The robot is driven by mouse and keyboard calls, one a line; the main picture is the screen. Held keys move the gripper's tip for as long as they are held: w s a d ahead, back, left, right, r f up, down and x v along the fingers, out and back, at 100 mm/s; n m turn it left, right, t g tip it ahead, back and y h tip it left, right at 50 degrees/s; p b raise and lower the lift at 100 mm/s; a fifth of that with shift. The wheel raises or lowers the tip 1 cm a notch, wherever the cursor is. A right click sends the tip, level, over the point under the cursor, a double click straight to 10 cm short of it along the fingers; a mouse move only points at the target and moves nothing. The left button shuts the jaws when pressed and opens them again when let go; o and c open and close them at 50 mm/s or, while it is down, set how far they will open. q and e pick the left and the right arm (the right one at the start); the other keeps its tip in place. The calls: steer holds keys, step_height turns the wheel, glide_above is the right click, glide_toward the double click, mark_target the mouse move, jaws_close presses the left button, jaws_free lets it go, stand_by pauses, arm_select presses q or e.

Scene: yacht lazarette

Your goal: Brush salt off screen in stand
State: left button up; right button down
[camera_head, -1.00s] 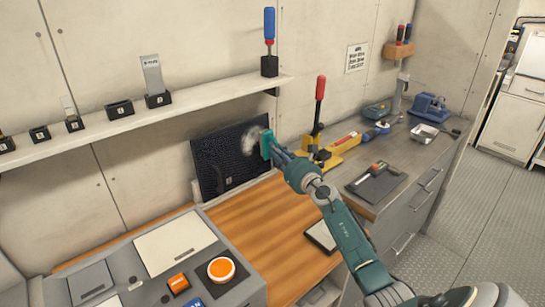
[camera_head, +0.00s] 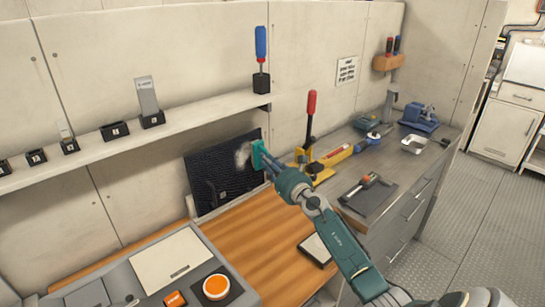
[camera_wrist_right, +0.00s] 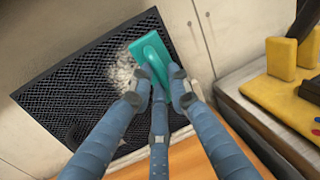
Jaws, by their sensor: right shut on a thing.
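The dark mesh screen (camera_head: 222,180) leans upright against the wall at the back of the wooden bench top. A patch of white salt (camera_head: 242,155) lies on its upper right part, and the patch also shows in the right wrist view (camera_wrist_right: 122,72). My right gripper (camera_head: 268,164) is shut on a teal brush (camera_head: 257,154). In the right wrist view the brush (camera_wrist_right: 150,52) lies over the right edge of the salt, at the screen's face. I cannot tell whether it touches. The stand is mostly hidden behind the screen. My left gripper is out of view.
A yellow fixture with a red-handled lever (camera_head: 311,115) stands right of the screen. A shelf (camera_head: 190,128) with small black holders runs above it. A grey console with an orange button (camera_head: 216,287) is at front left. The wooden top (camera_head: 245,235) before the screen is mostly clear.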

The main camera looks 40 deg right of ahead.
steer(key=shift+a+r, duration=0.15)
steer(key=shift+a, duration=0.7)
steer(key=shift+a+p, duration=2.35)
steer(key=shift+a, duration=1.1)
steer(key=shift+w+d+r+b, duration=0.1)
steer(key=shift+d+r+b, duration=0.2)
steer(key=shift+d, duration=0.75)
steer(key=shift+s+d+r+b, duration=0.1)
steer(key=shift+d+r+b, duration=0.2)
steer(key=shift+d, duration=0.8)
steer(key=shift+w+d+r+b, duration=0.15)
steer(key=shift+d+b, duration=0.2)
steer(key=shift+d, duration=0.7)
steer(key=shift+d+r+b, duration=0.1)
steer(key=shift+d+b, duration=0.2)
steer(key=shift+d, duration=0.25)
steer(key=shift+w+d+b, duration=0.15)
steer(key=shift+d+b, duration=1)
steer(key=shift+d, duration=0.5)
